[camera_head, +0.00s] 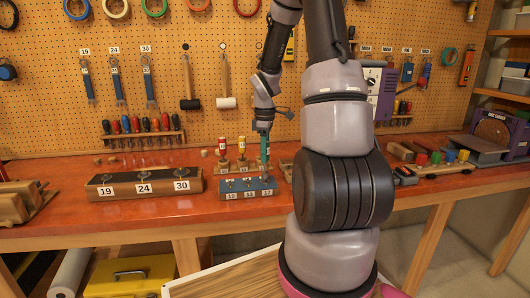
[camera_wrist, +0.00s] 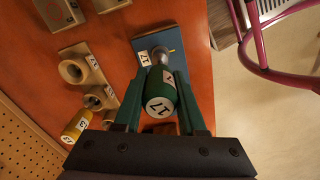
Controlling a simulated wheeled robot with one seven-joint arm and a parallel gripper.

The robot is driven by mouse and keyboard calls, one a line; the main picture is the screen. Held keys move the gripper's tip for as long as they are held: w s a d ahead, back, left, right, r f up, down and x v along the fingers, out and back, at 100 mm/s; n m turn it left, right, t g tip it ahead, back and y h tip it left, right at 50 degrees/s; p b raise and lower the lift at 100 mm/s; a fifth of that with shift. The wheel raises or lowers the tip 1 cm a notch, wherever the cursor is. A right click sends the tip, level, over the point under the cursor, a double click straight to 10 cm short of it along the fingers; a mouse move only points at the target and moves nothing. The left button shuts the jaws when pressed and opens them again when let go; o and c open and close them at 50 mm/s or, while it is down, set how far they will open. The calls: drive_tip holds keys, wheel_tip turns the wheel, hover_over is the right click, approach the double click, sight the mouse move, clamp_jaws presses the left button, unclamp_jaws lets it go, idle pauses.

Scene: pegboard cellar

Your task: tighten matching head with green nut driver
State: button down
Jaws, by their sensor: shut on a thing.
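The green nut driver (camera_head: 265,146), labelled 17 on its handle end, is held upright in my gripper (camera_head: 264,124). In the wrist view the green handle (camera_wrist: 160,90) sits between the two fingers of my gripper (camera_wrist: 158,98), which are shut on it. The blue block (camera_head: 247,190) lies on the bench with heads labelled 10, 13 and 17. The driver stands over its right end, by the 17 label. In the wrist view the blue block (camera_wrist: 178,42) shows the 17 label beside the driver's metal shaft. The driver's tip and the head under it are hidden.
A yellow driver (camera_head: 222,147) and a red driver (camera_head: 242,147) stand in a wooden holder behind the blue block. A wooden block (camera_head: 144,184) labelled 19, 24, 30 lies left.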

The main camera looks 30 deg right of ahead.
drive_tip(key=shift+f, duration=0.65)
drive_tip(key=m, duration=0.6)
drive_tip(key=shift+f+m, duration=0.1)
drive_tip(key=shift+m, duration=0.2)
drive_tip(key=m, duration=0.4)
drive_tip(key=shift+s+m, duration=0.1)
drive_tip(key=shift+m, duration=0.3)
drive_tip(key=shift+n, duration=0.4)
drive_tip(key=shift+r, duration=3.8)
